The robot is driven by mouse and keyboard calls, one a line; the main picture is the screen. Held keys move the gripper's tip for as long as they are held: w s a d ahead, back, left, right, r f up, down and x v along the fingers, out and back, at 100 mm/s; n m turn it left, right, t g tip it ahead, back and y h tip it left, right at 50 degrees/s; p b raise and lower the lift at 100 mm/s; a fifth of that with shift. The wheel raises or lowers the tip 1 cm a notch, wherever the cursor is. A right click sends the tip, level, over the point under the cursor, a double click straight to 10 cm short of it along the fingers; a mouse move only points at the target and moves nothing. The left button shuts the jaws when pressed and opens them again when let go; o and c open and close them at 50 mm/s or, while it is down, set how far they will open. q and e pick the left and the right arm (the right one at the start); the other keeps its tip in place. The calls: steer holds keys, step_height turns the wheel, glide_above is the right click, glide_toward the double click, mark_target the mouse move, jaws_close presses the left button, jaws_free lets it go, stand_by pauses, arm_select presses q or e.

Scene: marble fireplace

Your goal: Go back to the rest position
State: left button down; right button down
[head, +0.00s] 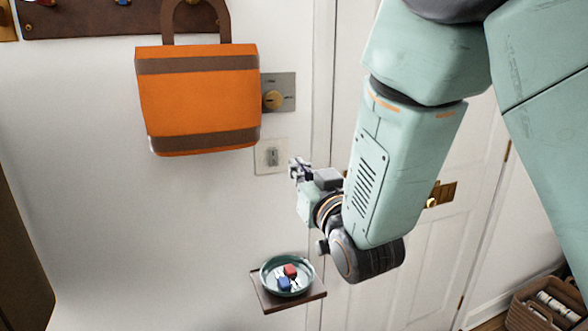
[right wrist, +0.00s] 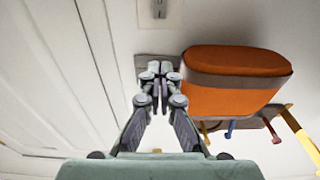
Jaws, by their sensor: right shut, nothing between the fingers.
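My right gripper (head: 297,170) is in front of the wall, close to the light switch (head: 270,156) and above the small shelf. In the right wrist view my right gripper (right wrist: 156,72) has its fingers together with nothing between them. An orange bag (head: 198,98) with brown bands hangs from a hook rail, up and left of the gripper. The bag (right wrist: 235,85) also shows in the right wrist view, right of the fingers and apart from them as far as I can tell. My left gripper is not in view.
A dial plate (head: 285,92) is on the wall beside the bag. A small shelf (head: 265,298) holds a bowl (head: 265,276) with a red item (head: 291,270) and a blue item (head: 284,283). A white door (head: 425,265) stands behind my arm. A basket (head: 525,312) is at lower right.

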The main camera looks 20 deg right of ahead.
steer(key=shift+d+f, duration=0.1)
